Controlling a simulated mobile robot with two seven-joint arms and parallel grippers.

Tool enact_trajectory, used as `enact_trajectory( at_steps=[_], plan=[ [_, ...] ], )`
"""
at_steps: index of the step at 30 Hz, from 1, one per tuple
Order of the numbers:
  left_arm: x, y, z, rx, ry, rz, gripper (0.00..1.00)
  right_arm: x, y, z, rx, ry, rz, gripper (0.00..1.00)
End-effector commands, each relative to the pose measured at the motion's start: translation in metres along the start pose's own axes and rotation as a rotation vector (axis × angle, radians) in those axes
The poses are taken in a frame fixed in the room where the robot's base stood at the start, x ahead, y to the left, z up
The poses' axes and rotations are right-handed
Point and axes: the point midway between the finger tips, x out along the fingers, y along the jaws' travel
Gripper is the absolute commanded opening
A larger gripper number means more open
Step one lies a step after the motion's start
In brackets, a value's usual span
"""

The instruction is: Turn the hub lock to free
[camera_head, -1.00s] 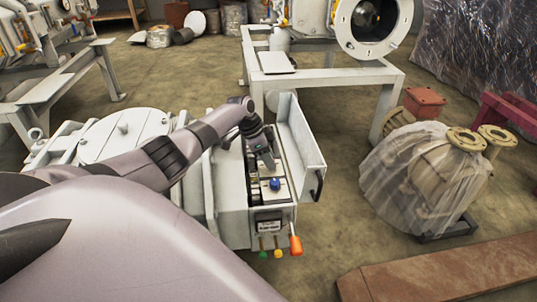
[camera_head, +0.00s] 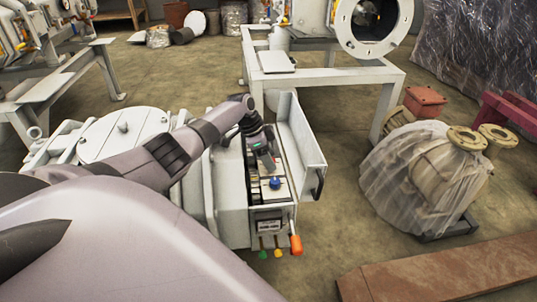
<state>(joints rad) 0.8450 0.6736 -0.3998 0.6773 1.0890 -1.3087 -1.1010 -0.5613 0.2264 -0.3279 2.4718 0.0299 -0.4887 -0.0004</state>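A light grey machine box (camera_head: 234,200) stands open in the middle, with its hinged side panel (camera_head: 303,150) swung out to the right. Inside its narrow bay is a blue knob (camera_head: 275,183) on a pale plate. I cannot tell which part is the hub lock. My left arm reaches over from the left, and my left gripper (camera_head: 268,162) points down into the bay, just behind the blue knob and apart from it in the picture. The fingertips are small and dark, so their opening is unclear. My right gripper is not in view.
An orange-handled lever (camera_head: 296,245) and small green and yellow knobs stick out at the box's front. A round lid (camera_head: 124,135) lies to the left. A wrapped flanged vessel (camera_head: 425,178) and a rusty beam (camera_head: 440,272) are on the right. Bare floor lies between.

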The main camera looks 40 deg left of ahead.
Motion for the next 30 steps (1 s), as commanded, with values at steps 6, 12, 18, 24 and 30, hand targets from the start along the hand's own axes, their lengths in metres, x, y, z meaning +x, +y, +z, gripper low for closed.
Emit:
enact_trajectory(
  at_steps=[6, 12, 18, 24, 30],
  plan=[
    [-0.015, -0.001, -0.001, -0.001, 0.0, -0.001, 0.59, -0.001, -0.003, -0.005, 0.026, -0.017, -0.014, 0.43],
    [-0.047, 0.0, -0.001, 0.0, -0.001, -0.001, 0.59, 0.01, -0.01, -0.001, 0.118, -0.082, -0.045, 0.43],
    [-0.068, 0.0, 0.0, 0.0, -0.002, 0.0, 0.59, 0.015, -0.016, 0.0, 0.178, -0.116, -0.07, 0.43],
    [-0.072, 0.0, 0.0, 0.0, 0.0, 0.0, 0.59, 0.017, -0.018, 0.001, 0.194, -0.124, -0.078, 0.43],
    [-0.071, 0.0, 0.0, 0.0, 0.0, 0.0, 0.59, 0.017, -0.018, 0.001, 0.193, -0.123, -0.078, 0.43]
  ],
)
